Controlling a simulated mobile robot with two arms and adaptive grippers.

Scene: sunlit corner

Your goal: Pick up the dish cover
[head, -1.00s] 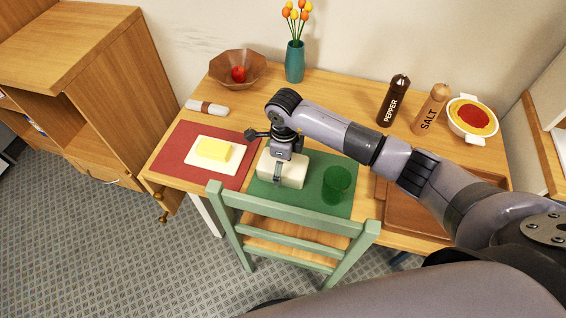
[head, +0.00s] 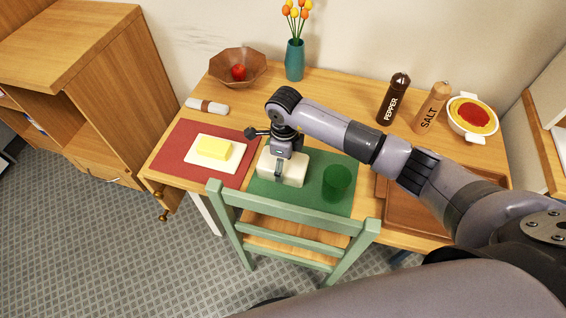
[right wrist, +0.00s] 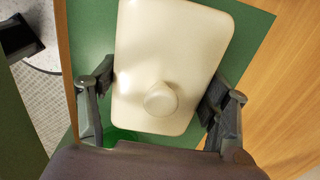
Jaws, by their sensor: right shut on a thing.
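The dish cover (head: 297,172) is a cream, rounded rectangular block on the green placemat (head: 312,200). My right gripper (head: 282,165) comes down over it from above, with one finger showing at its near side. In the right wrist view the cover (right wrist: 170,50) has a round knob on top. The fingers of my right gripper (right wrist: 158,95) lie against its two opposite long sides, shut on it. I cannot tell any gap between cover and mat. My left gripper is not in view.
A butter block (head: 214,148) sits on a white dish on the red placemat (head: 178,138). A green glass (head: 337,182) stands right of the cover. A green chair (head: 290,228) is at the near edge. A brown tray (head: 415,212) lies under my arm.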

